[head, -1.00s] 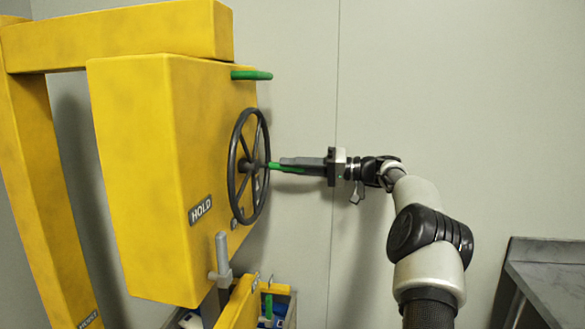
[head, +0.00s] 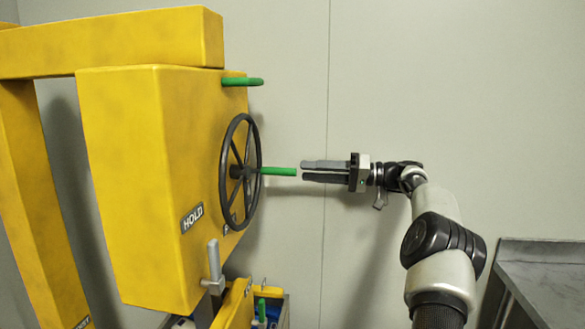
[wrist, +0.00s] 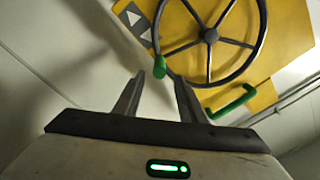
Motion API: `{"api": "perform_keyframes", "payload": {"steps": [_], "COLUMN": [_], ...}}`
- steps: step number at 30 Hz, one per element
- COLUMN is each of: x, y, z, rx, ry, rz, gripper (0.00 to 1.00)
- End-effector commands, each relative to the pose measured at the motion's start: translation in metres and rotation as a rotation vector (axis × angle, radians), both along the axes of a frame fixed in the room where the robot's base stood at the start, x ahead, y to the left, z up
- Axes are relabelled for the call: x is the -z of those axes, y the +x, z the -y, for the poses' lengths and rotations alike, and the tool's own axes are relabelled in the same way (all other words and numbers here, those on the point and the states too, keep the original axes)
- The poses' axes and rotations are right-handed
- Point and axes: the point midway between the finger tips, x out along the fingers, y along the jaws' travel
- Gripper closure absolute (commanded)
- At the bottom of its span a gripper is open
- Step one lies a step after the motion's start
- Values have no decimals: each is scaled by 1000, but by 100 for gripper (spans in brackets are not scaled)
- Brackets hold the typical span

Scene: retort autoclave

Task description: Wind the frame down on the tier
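The black spoked handwheel (head: 240,173) is on the right face of the yellow hoist box (head: 140,180). A green crank handle (head: 278,171) sticks out from the wheel toward my gripper. My gripper (head: 303,171) is open and empty, just right of the handle's free end, with a small gap between. In the wrist view the wheel (wrist: 210,35) fills the upper right. The frame and the tier cannot be made out clearly.
A fixed green grip (head: 243,81) juts out above the wheel. A yellow part (head: 236,302) lies under the box. A grey bench (head: 550,275) is at the right. The wall behind is clear.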

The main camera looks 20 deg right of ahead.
Motion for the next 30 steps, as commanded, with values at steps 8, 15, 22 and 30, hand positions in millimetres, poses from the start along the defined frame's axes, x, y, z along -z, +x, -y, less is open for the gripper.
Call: {"api": "perform_keyframes", "payload": {"steps": [8,15,22,30], "x": [-3,-2,0,0], "y": [-35,-50,-52,-52], "z": [54,75,78,78], "rx": [3,0,-1,-1], "ry": [1,1,1,1], "rz": [1,2,0,0], "gripper": [63,63,63,63]}}
